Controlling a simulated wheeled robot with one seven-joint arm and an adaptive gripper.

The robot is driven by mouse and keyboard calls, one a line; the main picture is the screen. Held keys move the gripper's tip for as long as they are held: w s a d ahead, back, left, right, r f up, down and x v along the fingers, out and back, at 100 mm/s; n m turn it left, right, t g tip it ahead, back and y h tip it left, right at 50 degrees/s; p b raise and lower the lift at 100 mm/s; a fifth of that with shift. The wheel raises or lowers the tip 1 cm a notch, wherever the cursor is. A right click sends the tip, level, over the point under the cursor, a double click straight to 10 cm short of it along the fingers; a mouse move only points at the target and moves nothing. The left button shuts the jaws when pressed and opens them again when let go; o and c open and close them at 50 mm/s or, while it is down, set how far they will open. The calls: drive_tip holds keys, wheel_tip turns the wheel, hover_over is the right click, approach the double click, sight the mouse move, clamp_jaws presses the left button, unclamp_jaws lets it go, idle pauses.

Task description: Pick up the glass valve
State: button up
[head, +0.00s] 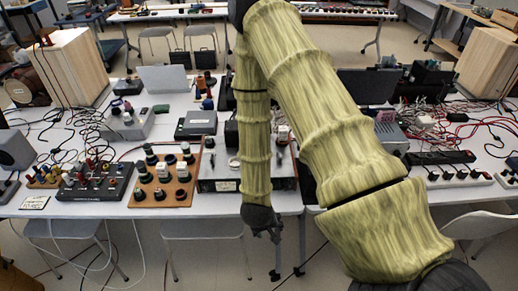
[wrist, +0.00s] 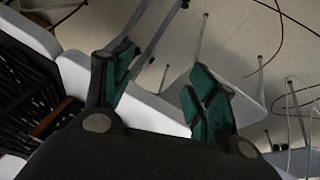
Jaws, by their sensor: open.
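My gripper (head: 264,226) hangs at the front edge of the white table, just below the tabletop level in the picture. In the wrist view its two green-padded fingers (wrist: 163,75) are spread apart with nothing between them. A brown board (head: 137,192) with several dark and pale upright round pieces stands on the table to the left of my gripper. I cannot tell whether any of these is the glass valve, and I cannot make it out for sure elsewhere. My arm hides part of the table's middle.
A grey instrument box (head: 218,184) stands behind my forearm. A black box with knobs (head: 95,182) is left of the board. Power strips (head: 460,179) and tangled cables lie at right. Stools (head: 195,232) stand below the table. Wooden boxes (head: 72,66) stand farther back.

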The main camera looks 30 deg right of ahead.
drive_tip(key=w+d+r+m, duration=0.3)
drive_tip(key=w+d+r, duration=0.1)
drive_tip(key=w+r, duration=0.7)
drive_tip(key=w+d+r+m, duration=0.45)
drive_tip(key=w+r, duration=0.45)
drive_tip(key=r, duration=0.4)
drive_tip(key=shift+n, duration=0.35)
drive_tip(key=p+x, duration=0.1)
drive_tip(key=x, duration=0.3)
drive_tip(key=shift+w+d+f, duration=0.3)
drive_tip(key=shift+a+p+x, duration=0.2)
drive_tip(key=shift+p+x, duration=0.15)
drive_tip(key=shift+x, duration=1)
drive_tip(key=shift+a+p+x, duration=0.2)
drive_tip(key=shift+p+x, duration=0.1)
drive_tip(key=shift+x, duration=1.05)
drive_tip(key=shift+w+f, duration=0.1)
drive_tip(key=shift+w, duration=0.05)
drive_tip(key=c, duration=1.1)
